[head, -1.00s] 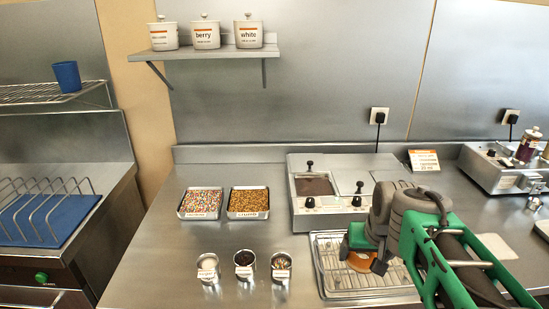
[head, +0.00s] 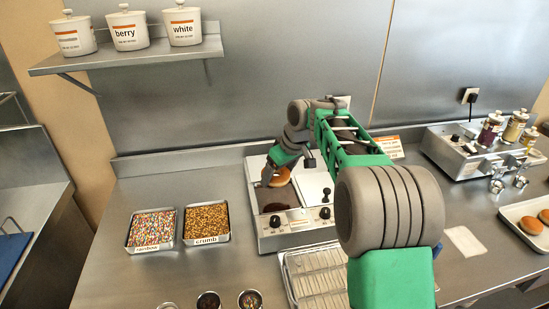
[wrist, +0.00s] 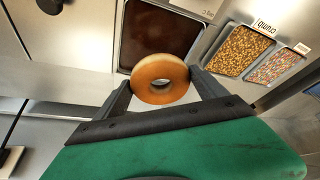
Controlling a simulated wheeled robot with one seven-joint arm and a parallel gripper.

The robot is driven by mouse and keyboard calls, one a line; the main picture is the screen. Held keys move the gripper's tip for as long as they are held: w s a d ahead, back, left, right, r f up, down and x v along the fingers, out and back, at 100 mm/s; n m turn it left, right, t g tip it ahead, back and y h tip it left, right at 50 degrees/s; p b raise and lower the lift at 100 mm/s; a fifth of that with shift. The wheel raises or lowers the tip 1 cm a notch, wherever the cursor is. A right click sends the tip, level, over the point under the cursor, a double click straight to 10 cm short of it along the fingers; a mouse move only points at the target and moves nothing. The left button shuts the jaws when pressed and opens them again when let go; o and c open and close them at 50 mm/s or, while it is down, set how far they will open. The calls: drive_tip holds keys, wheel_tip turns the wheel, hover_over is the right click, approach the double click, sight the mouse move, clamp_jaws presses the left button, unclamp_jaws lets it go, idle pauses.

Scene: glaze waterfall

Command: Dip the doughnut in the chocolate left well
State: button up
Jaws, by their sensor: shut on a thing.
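The doughnut (wrist: 160,78) is a plain golden ring. My gripper (wrist: 162,88) is shut on it, one finger at each side, in the wrist view. In the head view the doughnut (head: 281,177) shows under my gripper (head: 272,172), over the back part of the left well. The left well (head: 275,197) holds dark brown chocolate and is open; the chocolate (wrist: 155,38) also shows just beyond the doughnut in the wrist view. The doughnut looks held above the chocolate; I cannot tell the exact gap.
Trays of sprinkles (head: 152,229) and crumb (head: 206,222) lie left of the warmer. A wire rack (head: 312,275) stands in front, partly behind my arm. More doughnuts (head: 531,225) lie on a tray at right.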

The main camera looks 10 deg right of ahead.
drive_tip(key=shift+a+f+b, duration=0.15)
drive_tip(key=shift+f+b, duration=2.85)
drive_tip(key=shift+f, duration=0.85)
drive_tip(key=shift+r+p, duration=1.8)
drive_tip(key=shift+r, duration=0.45)
drive_tip(key=shift+r+p, duration=1.55)
drive_tip(key=shift+r, duration=0.45)
